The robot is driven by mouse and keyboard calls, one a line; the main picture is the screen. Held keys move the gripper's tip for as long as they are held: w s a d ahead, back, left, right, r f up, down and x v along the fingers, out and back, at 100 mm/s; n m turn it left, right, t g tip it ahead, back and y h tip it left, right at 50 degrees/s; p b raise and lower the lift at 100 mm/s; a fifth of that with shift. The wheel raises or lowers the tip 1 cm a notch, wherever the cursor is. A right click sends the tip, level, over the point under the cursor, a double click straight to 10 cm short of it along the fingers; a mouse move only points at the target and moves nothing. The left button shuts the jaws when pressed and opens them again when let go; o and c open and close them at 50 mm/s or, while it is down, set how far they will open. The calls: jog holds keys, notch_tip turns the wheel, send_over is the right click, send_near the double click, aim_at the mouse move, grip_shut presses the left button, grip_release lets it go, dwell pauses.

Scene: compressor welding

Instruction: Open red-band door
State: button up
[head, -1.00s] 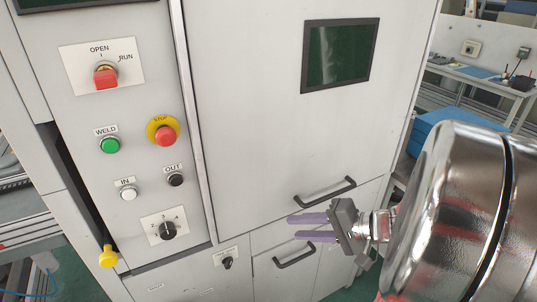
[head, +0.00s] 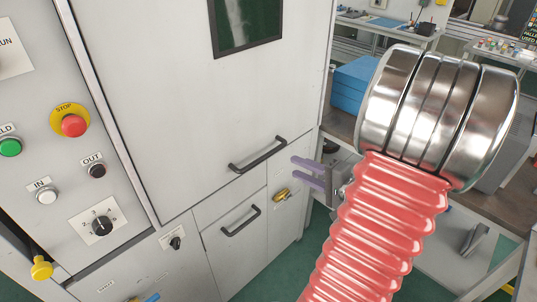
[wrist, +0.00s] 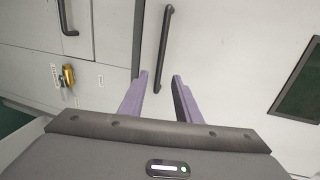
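No red band shows on any door. A large pale door (head: 170,100) with a dark window has a black bar handle (head: 257,156) near its lower edge. A smaller door (head: 224,243) below has its own black handle (head: 240,222). My gripper (head: 293,169), with purple fingers, is open and empty just right of the upper handle, apart from it in the head view. In the wrist view, the upper handle (wrist: 165,50) lines up with the gap between my open fingertips (wrist: 160,76); its depth from them is unclear. Both doors look shut.
A control panel with a red stop button (head: 73,125) and a selector knob (head: 102,226) is at left. A brass-coloured fitting (head: 281,194) is on the cabinet, right of the smaller door. Blue boxes (head: 352,85) and benches stand behind at right. Green floor shows below.

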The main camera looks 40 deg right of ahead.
aim_at(270, 155)
jog(key=shift+x, duration=6.9)
jog(key=shift+r, duration=0.1)
grip_shut()
jog(key=shift+d, duration=0.2)
jog(key=shift+s+a, duration=0.1)
